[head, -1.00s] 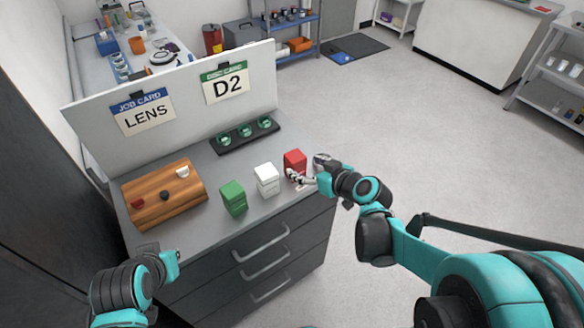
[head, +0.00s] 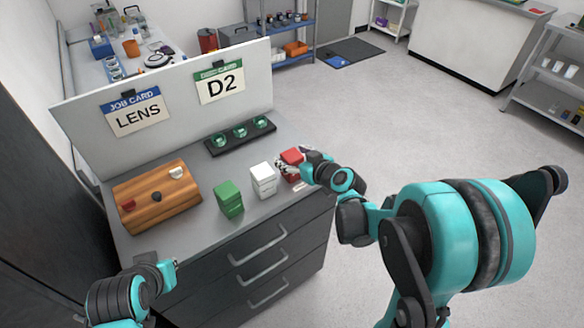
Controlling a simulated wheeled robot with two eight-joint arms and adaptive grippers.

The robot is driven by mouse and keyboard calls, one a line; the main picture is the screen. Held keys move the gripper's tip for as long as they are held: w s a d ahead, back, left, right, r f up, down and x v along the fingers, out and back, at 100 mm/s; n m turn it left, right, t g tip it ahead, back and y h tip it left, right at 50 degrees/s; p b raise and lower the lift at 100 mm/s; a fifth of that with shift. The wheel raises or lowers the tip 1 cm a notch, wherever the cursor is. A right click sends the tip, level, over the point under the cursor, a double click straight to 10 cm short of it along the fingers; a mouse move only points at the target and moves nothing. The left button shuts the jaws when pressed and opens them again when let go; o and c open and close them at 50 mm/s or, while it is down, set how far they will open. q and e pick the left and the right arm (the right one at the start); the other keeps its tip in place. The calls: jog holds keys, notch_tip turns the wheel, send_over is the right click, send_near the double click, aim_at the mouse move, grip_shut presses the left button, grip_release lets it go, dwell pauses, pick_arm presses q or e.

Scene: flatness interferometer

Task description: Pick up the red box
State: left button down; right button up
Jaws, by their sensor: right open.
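The red box (head: 291,156) stands upright on the grey cabinet top (head: 190,233), at the right end of a row of boxes. My right gripper (head: 287,168) is open at the red box, with its fingers in front of the box's lower part. The fingers hide part of the box, and I cannot tell whether they touch it. Part of my left arm shows at the lower left, and its gripper end (head: 168,272) is only partly seen at the cabinet's front edge, away from the boxes.
A white box (head: 263,180) stands just left of the red box, and a green box (head: 228,199) stands further left. A wooden block (head: 150,209) lies on the left. A black tray (head: 217,149) with green-tinted round pieces lies behind. A white panel (head: 170,75) with cards closes off the back.

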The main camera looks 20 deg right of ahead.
jog(key=c, duration=1.4)
jog(key=shift+o, duration=0.2)
jog(key=shift+r, duration=0.1)
